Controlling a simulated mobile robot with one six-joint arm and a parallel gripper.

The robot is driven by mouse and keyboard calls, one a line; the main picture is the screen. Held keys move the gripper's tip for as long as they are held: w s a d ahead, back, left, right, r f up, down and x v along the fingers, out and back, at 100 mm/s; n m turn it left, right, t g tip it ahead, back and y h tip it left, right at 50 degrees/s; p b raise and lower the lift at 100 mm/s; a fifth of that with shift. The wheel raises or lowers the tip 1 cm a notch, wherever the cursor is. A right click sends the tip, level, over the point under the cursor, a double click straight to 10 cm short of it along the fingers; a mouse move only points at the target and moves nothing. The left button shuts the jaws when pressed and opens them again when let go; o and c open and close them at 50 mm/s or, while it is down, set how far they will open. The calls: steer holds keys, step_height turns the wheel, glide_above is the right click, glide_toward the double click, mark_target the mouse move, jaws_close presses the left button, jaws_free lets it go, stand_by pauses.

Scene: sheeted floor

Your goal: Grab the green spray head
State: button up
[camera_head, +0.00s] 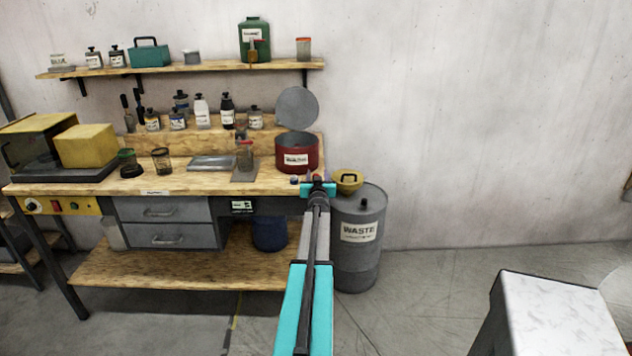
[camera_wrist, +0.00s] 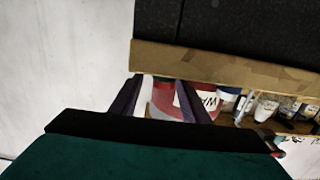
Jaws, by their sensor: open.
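I cannot make out a green spray head in either view; it may be hidden or too small to tell. My gripper (camera_head: 318,187) is at the bench's front right edge, in front of the red pot (camera_head: 297,154). In the wrist view my gripper (camera_wrist: 158,85) has its two dark fingers spread apart. No held thing shows between them. Small bluish and purple bits beside my gripper in the head view are too small to name.
The wooden bench (camera_head: 220,185) holds bottles, jars and a yellow box (camera_head: 87,146). A shelf (camera_head: 190,67) above carries a green jar (camera_head: 254,30) and a teal case (camera_head: 150,56). A grey waste drum (camera_head: 358,255) with a yellow funnel (camera_head: 348,185) stands right of the bench.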

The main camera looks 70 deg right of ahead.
stand_by(0.4)
jaws_close()
steer(key=shift+r, duration=0.15)
steer(key=shift+r+p, duration=0.35)
steer(key=shift+r, duration=0.2)
step_height(320, 180, up, 3)
steer(key=shift+s+a+f+p, duration=0.1)
steer(key=shift+f+p, duration=0.1)
steer(key=shift+p, duration=0.55)
steer(key=s+a+r+p, duration=0.1)
steer(key=s+a+p, duration=0.2)
steer(key=s+a, duration=0.8)
steer(key=shift+a, duration=0.1)
